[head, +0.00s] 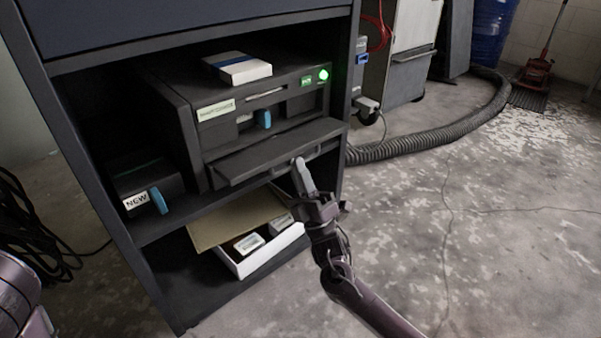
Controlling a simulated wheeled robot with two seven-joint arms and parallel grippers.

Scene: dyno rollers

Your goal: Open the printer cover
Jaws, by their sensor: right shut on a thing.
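The black printer (185,110) stands on the middle shelf of a dark cabinet. Its front cover (250,160) is tilted outward and down, and the printer's inside shows above it with a blue tab (264,119). A green light is lit at the printer's upper right. My right gripper (301,166) is at the cover's front edge, on its right part, and is shut on the cover there; the exact grip is partly hidden by the fingers. My left gripper is out of view; only part of my left arm shows at the lower left.
A white and blue box (238,67) lies on the printer. A dark cartridge labelled NEW (146,190) sits left of it on the shelf. Below is an open carton (262,258). The cabinet's right side panel (349,70) is close to my right gripper. The floor at right is mostly clear.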

